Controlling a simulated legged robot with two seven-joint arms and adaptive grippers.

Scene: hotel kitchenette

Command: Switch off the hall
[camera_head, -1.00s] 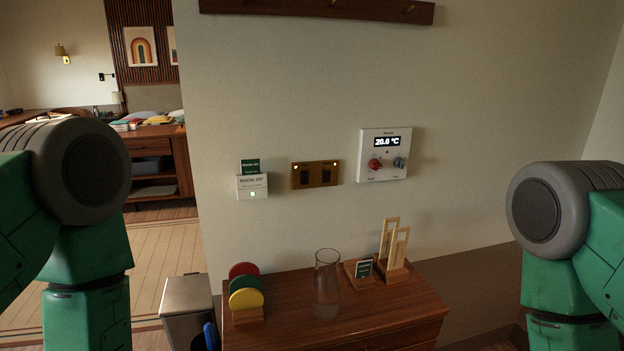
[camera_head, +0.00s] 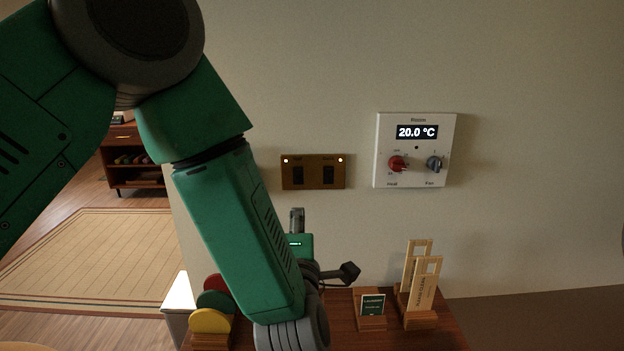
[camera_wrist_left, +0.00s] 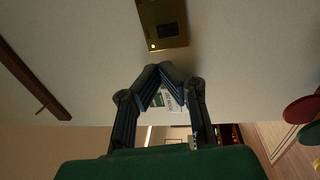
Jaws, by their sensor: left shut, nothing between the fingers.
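A brass switch plate (camera_head: 313,186) is on the wall, with two dark rockers side by side and a lit lamp in each upper corner. Its labels are too small to read, so I cannot tell which rocker is the hall's. Part of the plate shows at the top of the left wrist view (camera_wrist_left: 163,22). My left gripper (camera_head: 300,246) is below the plate in the head view, partly hidden by its own arm. In the left wrist view its fingers (camera_wrist_left: 167,70) are shut with nothing between them, apart from the plate. My right gripper is out of view.
A white thermostat panel (camera_head: 416,121) reading 20.0 °C, with red and blue-grey knobs, is right of the plate. Below are wooden stands (camera_head: 421,318), a small green sign (camera_head: 373,305) and coloured discs (camera_head: 210,321). A card holder (camera_wrist_left: 172,99) shows behind the fingers.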

